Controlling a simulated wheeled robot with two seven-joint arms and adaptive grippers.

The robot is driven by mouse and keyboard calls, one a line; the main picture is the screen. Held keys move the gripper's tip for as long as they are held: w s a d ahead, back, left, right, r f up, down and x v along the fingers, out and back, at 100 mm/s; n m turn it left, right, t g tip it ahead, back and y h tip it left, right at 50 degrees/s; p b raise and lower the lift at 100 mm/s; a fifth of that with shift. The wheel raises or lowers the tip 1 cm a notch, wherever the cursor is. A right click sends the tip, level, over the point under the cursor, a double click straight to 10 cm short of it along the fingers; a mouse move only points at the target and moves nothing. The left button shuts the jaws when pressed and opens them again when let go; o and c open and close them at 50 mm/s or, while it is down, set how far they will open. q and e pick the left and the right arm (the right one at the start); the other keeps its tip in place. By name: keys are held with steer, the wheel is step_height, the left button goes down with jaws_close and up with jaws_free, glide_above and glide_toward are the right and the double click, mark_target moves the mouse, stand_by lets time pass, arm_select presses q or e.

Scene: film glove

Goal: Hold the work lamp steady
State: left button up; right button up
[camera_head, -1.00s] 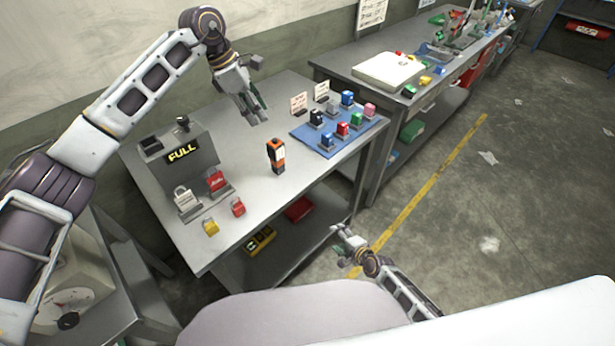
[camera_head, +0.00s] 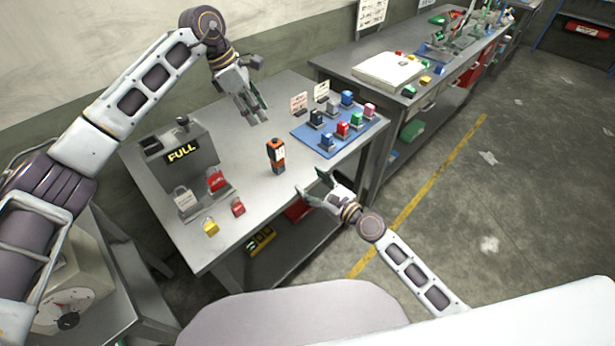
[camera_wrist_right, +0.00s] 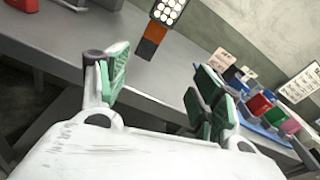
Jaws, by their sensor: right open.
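The work lamp (camera_head: 276,156) is a small orange and black upright block standing on the grey table (camera_head: 240,205), near its middle. In the right wrist view the lamp (camera_wrist_right: 152,44) shows a lit panel of round lights above an orange and dark body, ahead of the fingers. My right gripper (camera_head: 315,187) is open and empty at the table's front edge, apart from the lamp; its green-padded fingers (camera_wrist_right: 160,95) are spread in the wrist view. My left gripper (camera_head: 257,108) hangs above the table behind the lamp, apart from it. Whether its fingers are parted is unclear.
A blue mat (camera_head: 304,137) with several coloured padlocks lies to the lamp's right, with small signs behind. The table around the lamp is clear.

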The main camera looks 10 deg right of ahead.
mark_target(281, 157)
steer(key=shift+s+a+r+m+y, duration=0.15)
steer(key=shift+a+r+m, duration=0.2)
steer(key=shift+r, duration=0.35)
steer(key=shift+s+a+r+m+y, duration=0.1)
steer(key=shift+a+r+m+y, duration=0.1)
steer(key=shift+r+m, duration=0.4)
steer(key=shift+s+a+r+m+y, duration=0.15)
steer(key=shift+a+r+m, duration=0.1)
steer(key=shift+r, duration=0.55)
steer(key=shift+w, duration=0.15)
steer(key=shift+x, duration=6.85)
steer(key=shift+r, duration=0.1)
steer(key=c, duration=1.1)
arm_select(q)
jaws_close()
arm_select(e)
steer(key=shift+c, duration=0.7)
arm_select(q)
steer(key=shift+f, duration=0.1)
